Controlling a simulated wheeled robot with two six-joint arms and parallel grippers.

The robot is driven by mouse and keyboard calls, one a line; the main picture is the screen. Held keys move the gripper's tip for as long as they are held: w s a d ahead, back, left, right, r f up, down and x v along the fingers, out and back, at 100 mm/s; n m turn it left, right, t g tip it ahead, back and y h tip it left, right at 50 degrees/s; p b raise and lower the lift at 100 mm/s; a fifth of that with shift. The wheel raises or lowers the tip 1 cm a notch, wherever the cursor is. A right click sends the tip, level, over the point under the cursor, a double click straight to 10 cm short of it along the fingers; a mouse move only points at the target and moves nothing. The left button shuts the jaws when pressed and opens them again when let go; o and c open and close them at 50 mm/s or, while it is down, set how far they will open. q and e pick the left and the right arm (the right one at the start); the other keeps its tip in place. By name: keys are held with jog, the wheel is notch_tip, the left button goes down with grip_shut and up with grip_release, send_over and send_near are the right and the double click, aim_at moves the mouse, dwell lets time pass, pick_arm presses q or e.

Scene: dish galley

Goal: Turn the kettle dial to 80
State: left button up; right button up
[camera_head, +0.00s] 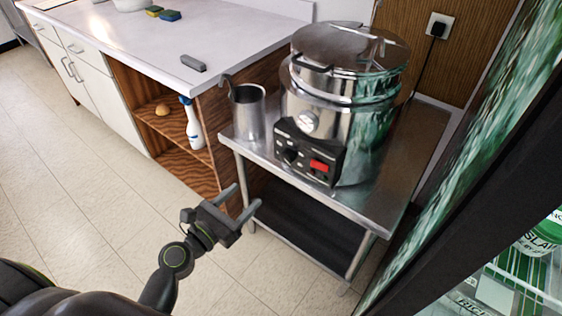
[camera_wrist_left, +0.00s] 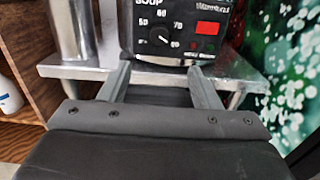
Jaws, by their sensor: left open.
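The kettle (camera_head: 335,105) is a large, shiny metal soup kettle with a lid, standing on a steel table. Its black control panel (camera_head: 309,172) has a red display and a dark round dial (camera_head: 290,156). In the left wrist view, the dial (camera_wrist_left: 158,36) has numbers around it, including 60 and 70. A short white pointer mark seems to point to the lower right, near a blurred number that looks like 80. My left gripper (camera_head: 246,196) is open and empty, in front of and below the panel, apart from the dial. Its fingertips (camera_wrist_left: 160,68) point toward the table edge.
A metal jug (camera_head: 247,112) stands left of the kettle on the steel table (camera_head: 408,150). A white counter with open wooden shelves holds a spray bottle (camera_head: 191,124). A glass-door cabinet (camera_head: 470,150) stands close on the right. The floor at left is clear.

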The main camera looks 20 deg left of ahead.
aim_at(285, 158)
pick_arm(q)
jog(key=p+x, duration=0.1)
jog(key=x, duration=1.5)
jog(key=shift+f, duration=0.1)
jog(key=c, duration=1)
